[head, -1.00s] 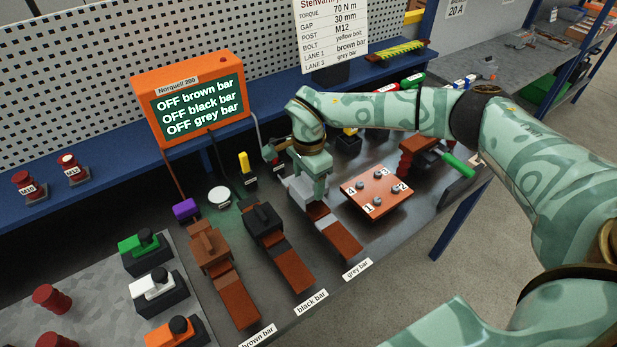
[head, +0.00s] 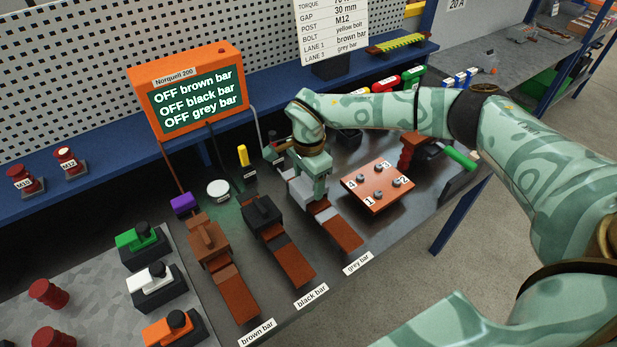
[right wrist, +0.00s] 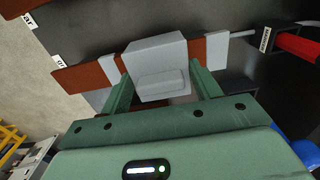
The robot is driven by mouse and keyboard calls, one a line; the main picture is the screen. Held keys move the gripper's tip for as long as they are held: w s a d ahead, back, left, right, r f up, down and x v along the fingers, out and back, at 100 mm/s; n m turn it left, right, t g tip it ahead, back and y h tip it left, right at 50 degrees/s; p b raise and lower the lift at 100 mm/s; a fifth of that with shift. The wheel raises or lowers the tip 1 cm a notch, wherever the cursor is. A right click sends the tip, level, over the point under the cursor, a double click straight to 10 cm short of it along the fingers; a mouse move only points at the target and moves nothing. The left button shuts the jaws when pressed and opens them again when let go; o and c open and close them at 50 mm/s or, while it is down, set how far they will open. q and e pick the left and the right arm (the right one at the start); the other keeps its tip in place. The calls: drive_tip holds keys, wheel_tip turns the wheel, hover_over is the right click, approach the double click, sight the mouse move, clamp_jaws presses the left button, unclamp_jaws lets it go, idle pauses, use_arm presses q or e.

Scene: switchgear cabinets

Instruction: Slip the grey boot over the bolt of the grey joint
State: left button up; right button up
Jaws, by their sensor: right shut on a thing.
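The grey boot (head: 298,189) is a light grey block with a raised grip on top. It sits over the joint of the grey bar lane, and the copper bar (head: 342,235) runs out from under it. My right gripper (head: 312,197) is shut on the boot from above. In the right wrist view the boot (right wrist: 157,58) lies between the two green fingers of the gripper (right wrist: 162,88), in line with the bar (right wrist: 88,76). The bolt is hidden under the boot, so I cannot tell how fully it is seated. My left gripper is not in view.
A black boot (head: 262,211) and a brown boot (head: 203,232) stand on the neighbouring lanes to the left. An orange plate (head: 378,186) with numbered studs is close on the right. The orange-framed screen (head: 195,95) reads OFF for all three bars.

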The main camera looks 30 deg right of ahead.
drive_tip(key=shift+f, duration=0.35)
drive_tip(key=o, duration=1.1)
drive_tip(key=shift+c, duration=0.2)
drive_tip(key=shift+r, duration=0.15)
wheel_tip(320, 180, up, 16)
drive_tip(key=p, duration=0.1)
drive_tip(key=shift+s, duration=0.1)
